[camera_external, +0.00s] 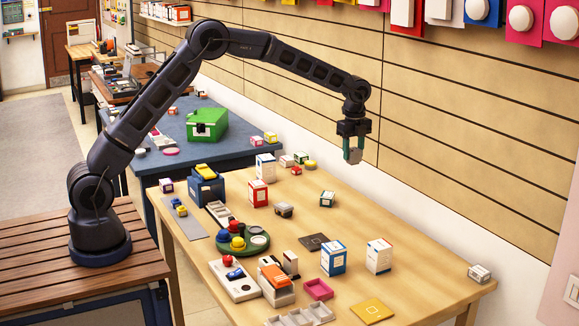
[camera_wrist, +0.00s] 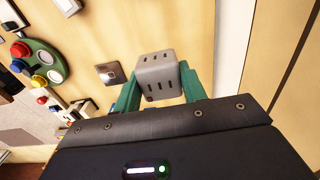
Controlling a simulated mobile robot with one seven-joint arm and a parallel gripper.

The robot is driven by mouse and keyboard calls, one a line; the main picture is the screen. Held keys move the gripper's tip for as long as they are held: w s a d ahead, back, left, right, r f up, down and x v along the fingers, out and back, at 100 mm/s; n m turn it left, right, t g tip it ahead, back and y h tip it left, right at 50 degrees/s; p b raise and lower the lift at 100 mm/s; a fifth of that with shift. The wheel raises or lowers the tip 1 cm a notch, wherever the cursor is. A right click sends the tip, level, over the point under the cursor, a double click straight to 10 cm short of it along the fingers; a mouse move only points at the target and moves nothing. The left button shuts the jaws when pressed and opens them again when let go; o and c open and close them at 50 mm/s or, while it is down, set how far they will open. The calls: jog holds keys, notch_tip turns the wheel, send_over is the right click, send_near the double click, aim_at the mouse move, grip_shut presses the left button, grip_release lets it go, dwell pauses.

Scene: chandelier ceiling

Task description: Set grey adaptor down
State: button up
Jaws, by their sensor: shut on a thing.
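The grey adaptor (camera_wrist: 158,79) is a small rounded block with dark slots in its faces. In the wrist view it sits between the green fingers of my gripper (camera_wrist: 157,92), which are shut on it from both sides. In the external view my gripper (camera_external: 353,152) hangs pointing down near the panelled wall, over the far right side of the wooden table (camera_external: 360,205). The adaptor (camera_external: 354,158) shows there as a small grey shape at the fingertips, partly hidden by them. It is held in the air, clear of the table.
Boxes stand on the table, including a blue and white one (camera_external: 333,258) and a white one (camera_external: 379,255). A green tray (camera_external: 257,246) holds coloured knobs. A dark square plate (camera_external: 314,242) lies mid-table. The right part of the table is mostly clear up to a small grey box (camera_external: 480,273).

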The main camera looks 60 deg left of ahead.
jog(key=s+a, duration=0.1)
jog(key=a, duration=3)
jog(key=f, duration=1.9)
jog(key=shift+s+d+f, duration=0.2)
jog(key=shift+f, duration=0.2)
jog(key=o, duration=1)
jog(key=shift+f, duration=0.15)
